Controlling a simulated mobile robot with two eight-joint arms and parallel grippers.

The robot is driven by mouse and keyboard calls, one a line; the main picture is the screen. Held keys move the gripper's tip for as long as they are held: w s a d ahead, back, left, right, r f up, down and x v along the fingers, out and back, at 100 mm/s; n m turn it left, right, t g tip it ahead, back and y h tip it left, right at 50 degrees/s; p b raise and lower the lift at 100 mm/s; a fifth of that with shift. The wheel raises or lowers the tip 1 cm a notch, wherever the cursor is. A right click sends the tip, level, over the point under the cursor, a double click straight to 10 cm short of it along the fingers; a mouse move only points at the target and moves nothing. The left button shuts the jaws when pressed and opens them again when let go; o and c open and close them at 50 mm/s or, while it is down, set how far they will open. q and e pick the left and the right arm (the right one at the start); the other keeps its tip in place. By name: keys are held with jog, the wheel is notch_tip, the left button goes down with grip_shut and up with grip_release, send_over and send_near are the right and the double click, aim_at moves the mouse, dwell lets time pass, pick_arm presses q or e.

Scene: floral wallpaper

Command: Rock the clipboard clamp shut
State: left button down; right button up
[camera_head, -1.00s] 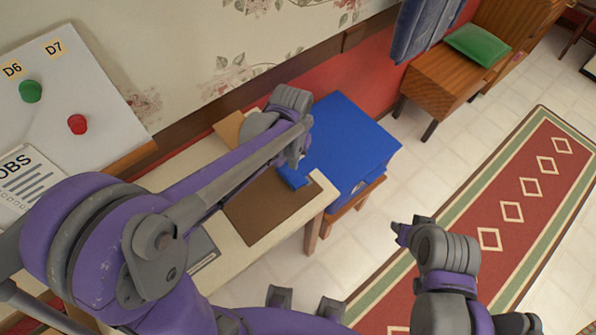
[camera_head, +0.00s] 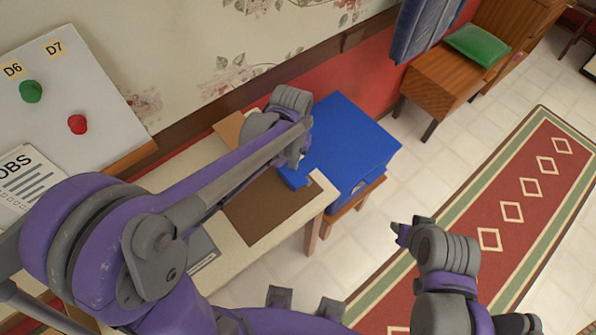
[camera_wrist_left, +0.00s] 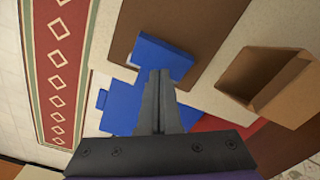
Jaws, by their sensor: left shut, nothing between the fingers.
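The clipboard is a brown board (camera_head: 262,208) lying on the pale table. It also shows in the left wrist view (camera_wrist_left: 205,22). Its blue clamp (camera_wrist_left: 163,57) sits at one edge of the board; in the head view only a little of the clamp (camera_head: 296,182) shows below my wrist. My left gripper (camera_wrist_left: 158,76) is shut and empty, its fingertips overlapping the clamp's near edge in the wrist view. I cannot tell whether they touch it or how far the clamp is tilted.
A large blue box (camera_head: 350,148) stands on a wooden stool (camera_head: 357,193) past the table's end. An open cardboard box (camera_wrist_left: 268,83) lies beside the clipboard. A whiteboard (camera_head: 75,105) stands at the left.

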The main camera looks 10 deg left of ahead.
aim_at(293, 174)
pick_arm(q)
jog(key=shift+f+b, duration=1.3)
jog(key=shift+f, duration=0.7)
dwell(1.2)
jog(key=shift+r, duration=0.15)
jog(key=shift+r+p, duration=1.95)
jog(key=shift+r, duration=1.5)
jog(key=s+a+r+t, duration=0.1)
jog(key=s+a+t, duration=0.1)
jog(key=s, duration=0.4)
jog(key=s+a+r+n+t, duration=0.1)
jog(key=s+a+r+t, duration=0.1)
jog(key=s, duration=0.5)
jog(key=a+t, duration=0.1)
jog(key=a, duration=0.1)
jog(key=shift+a+n+t, duration=0.3)
